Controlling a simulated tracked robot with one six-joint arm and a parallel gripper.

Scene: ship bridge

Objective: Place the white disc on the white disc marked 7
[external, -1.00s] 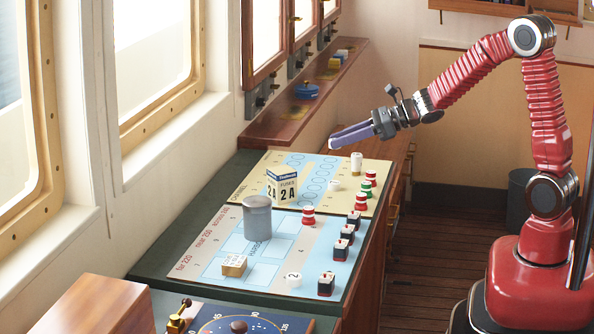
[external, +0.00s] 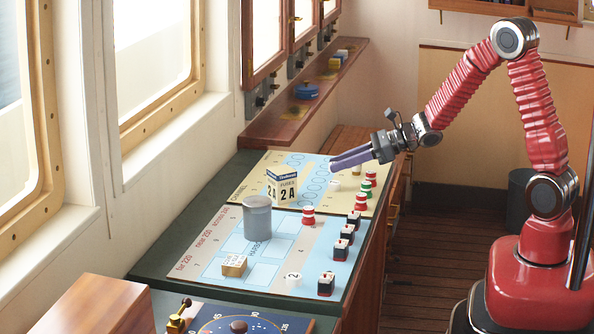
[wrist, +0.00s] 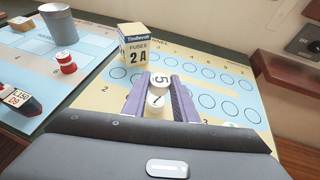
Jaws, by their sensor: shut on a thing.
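My gripper (wrist: 162,76) is shut on a white disc marked 5 (wrist: 161,82), held between the tips of its two purple fingers. The white disc marked 7 (wrist: 155,101) shows in the gap between the fingers, nearer my wrist in the picture. In the external view my gripper (external: 333,163) is over the cream board, just above a small white disc (external: 334,184), likely the one marked 7. The held disc cannot be made out there. The two discs look apart, but the height between them is hard to tell.
The fuse box (external: 284,188) stands left of my gripper, with a grey cylinder (external: 257,217) nearer the camera. Red-and-white and green-and-white pieces (external: 365,188) line the board's right edge. A wooden shelf (external: 290,125) runs along the wall behind.

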